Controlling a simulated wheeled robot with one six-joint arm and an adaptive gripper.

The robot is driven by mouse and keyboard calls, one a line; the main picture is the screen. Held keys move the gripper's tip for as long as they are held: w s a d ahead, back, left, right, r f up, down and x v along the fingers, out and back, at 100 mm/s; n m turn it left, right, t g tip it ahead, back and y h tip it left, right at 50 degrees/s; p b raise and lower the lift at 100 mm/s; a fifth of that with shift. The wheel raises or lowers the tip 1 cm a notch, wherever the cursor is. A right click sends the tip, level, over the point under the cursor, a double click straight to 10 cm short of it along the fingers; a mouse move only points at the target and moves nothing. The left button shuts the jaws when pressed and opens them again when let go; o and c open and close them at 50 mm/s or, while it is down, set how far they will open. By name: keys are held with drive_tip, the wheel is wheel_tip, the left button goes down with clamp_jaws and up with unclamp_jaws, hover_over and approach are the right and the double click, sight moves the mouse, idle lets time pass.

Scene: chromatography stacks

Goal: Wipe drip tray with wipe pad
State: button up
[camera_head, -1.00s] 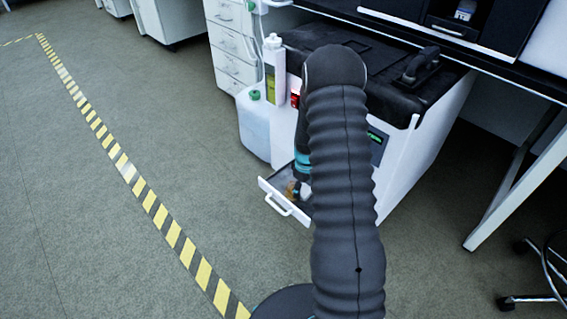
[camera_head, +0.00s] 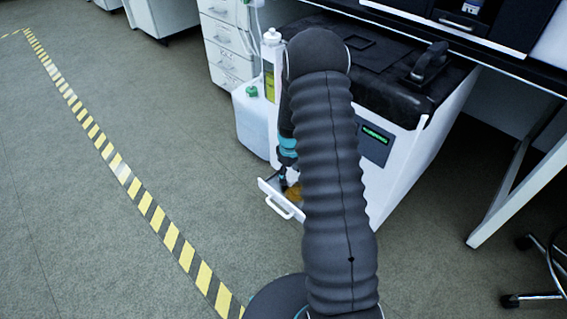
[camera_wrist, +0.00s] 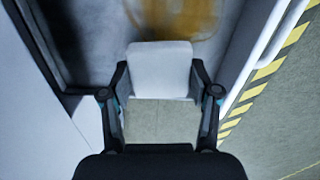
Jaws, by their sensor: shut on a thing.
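The drip tray (camera_head: 268,188) is a pulled-out white drawer with a handle, low at the front of the white machine. A yellow-brown stain (camera_head: 293,192) shows on its floor and also at the top of the wrist view (camera_wrist: 180,14). The wipe pad (camera_wrist: 160,62) is a pale, rounded block. My gripper (camera_wrist: 159,78) is shut on it, one finger on each side. In the head view my gripper (camera_head: 283,180) is over the tray's left part, partly hidden. The stain lies just beyond the pad in the wrist view. Whether the pad touches the tray floor is unclear.
The white machine (camera_head: 405,165) with a black top stands behind the tray. A white bottle (camera_head: 271,60) and a jug with a green cap (camera_head: 252,125) stand to its left. Open floor with yellow-black tape (camera_head: 148,208) lies left of the tray.

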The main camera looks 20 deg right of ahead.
drive_tip(key=shift+r+p, duration=1.45)
drive_tip(key=shift+r, duration=1.55)
